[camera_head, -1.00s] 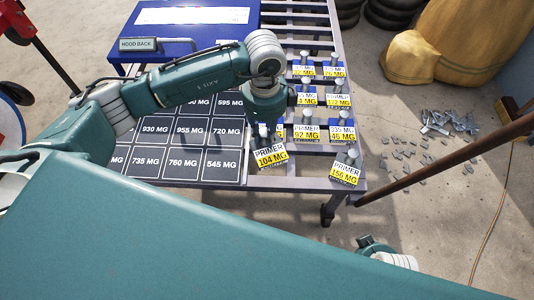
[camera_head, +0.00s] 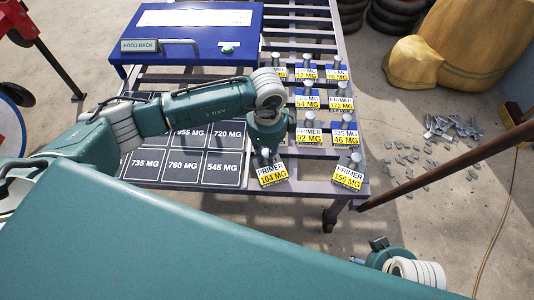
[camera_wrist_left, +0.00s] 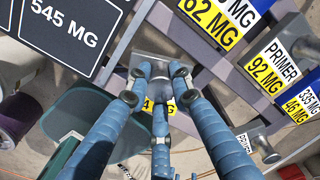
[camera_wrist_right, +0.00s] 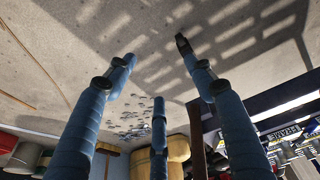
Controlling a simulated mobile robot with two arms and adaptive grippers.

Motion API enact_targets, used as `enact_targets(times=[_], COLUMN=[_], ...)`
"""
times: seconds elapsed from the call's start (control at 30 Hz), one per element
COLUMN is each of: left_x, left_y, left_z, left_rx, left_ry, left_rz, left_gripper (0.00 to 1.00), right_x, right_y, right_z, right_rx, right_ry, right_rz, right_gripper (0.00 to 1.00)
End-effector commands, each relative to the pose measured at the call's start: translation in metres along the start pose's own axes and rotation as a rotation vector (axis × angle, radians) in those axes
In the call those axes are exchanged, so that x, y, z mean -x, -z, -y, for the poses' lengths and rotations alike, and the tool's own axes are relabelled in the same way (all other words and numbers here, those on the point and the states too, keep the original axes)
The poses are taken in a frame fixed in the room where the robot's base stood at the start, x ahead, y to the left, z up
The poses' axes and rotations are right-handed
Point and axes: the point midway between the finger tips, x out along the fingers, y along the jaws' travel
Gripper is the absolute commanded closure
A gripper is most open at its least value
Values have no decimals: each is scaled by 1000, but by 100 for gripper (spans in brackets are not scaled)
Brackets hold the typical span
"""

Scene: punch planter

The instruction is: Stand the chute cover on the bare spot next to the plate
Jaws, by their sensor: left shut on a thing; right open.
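The chute cover I hold, labelled PRIMER 104 MG (camera_head: 272,175), has a yellow and white label and a knob on top. It is at the near edge of the table, right of the dark 545 MG plate (camera_head: 222,168). My left gripper (camera_head: 266,153) is shut on its knob from above. In the left wrist view the cover's grey top (camera_wrist_left: 150,66) shows between the fingers. I cannot tell whether its base touches the table. My right gripper (camera_head: 362,258) is open and empty, away from the table; its fingers spread in the right wrist view (camera_wrist_right: 160,95).
Several similar covers stand on the slatted table, the 156 MG one (camera_head: 348,174) at the front right and the 92 MG one (camera_head: 309,135) behind. A blue hood (camera_head: 180,18) is at the back. A brown pole (camera_head: 440,162) slants at the right. Metal scraps (camera_head: 440,130) lie on the floor.

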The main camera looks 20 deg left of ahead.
Motion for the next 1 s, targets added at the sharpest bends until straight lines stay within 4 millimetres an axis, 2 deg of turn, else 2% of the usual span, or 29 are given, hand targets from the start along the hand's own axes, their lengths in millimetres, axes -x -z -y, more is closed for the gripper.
enact_targets(times=[0.07,0.1,0.17,0.2,0.57,0.67,1.0], left_x=[-2,-2,-2,-2,3,18,90], left_y=[0,0,0,0,0,0,0], left_z=[0,0,0,0,0,1,1], left_rx=[0,0,0,0,0,-2,-1], left_ry=[0,0,0,0,1,2,3], left_rz=[-1,0,0,0,0,-1,0], left_gripper=[100,75,63,60,60,60,60], right_x=[2,4,4,4,5,-12,-59], right_y=[0,1,2,2,2,-2,-17], right_z=[0,0,0,0,0,1,4], right_rx=[0,0,0,-1,-1,2,5], right_ry=[0,0,0,0,0,2,6], right_rz=[-2,-4,-5,-5,-7,8,33], right_gripper=[46,46,46,46,46,46,46])
